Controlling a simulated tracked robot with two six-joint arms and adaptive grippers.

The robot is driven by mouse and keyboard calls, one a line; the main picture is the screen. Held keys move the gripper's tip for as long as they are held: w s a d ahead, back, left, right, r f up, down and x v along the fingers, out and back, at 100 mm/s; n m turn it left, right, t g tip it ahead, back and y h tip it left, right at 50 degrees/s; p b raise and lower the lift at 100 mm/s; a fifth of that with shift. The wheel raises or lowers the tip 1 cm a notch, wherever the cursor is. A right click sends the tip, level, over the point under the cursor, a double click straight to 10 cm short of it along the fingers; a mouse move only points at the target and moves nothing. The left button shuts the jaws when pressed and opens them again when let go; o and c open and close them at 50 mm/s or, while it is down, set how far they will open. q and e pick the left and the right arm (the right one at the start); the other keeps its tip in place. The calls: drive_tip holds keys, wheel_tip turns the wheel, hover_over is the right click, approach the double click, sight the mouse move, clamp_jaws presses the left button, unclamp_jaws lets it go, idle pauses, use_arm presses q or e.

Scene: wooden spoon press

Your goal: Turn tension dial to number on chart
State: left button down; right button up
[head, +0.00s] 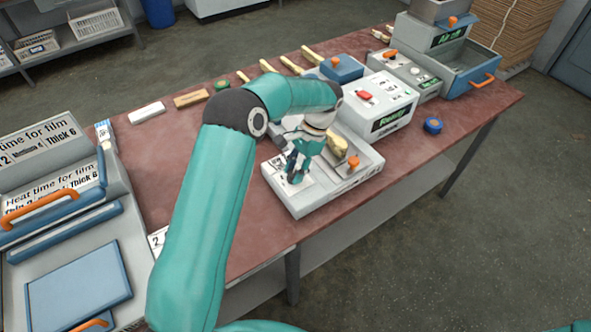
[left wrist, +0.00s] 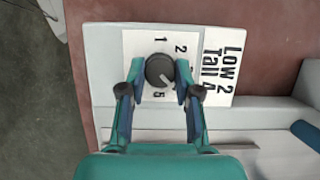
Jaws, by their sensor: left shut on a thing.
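The tension dial (left wrist: 159,71) is a dark round knob with a light pointer line, on a white number plate (left wrist: 134,48). In the left wrist view the digits 1, 2 and 5 show; others are hidden by my fingers. The pointer slants to the lower right in that view. My left gripper (left wrist: 154,92) is shut on the dial, one finger at each side; it also shows in the head view (head: 293,168). My right gripper is not in view.
The dial's white machine (head: 312,206) stands at the table's front edge. Behind it is a white box (head: 385,105) with a red button and a "Ready" display. A blue tape roll (head: 433,125) lies to the right. A large sealer (head: 75,235) fills the left.

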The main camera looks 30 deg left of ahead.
use_arm(q)
drive_tip(key=shift+w+r, duration=0.1)
drive_tip(key=shift+w, duration=0.05)
drive_tip(key=c, duration=0.8)
unclamp_jaws()
drive_tip(key=v, duration=1.1)
drive_tip(key=shift+w+r, duration=0.1)
drive_tip(key=shift+r, duration=0.25)
drive_tip(key=shift+d, duration=0.1)
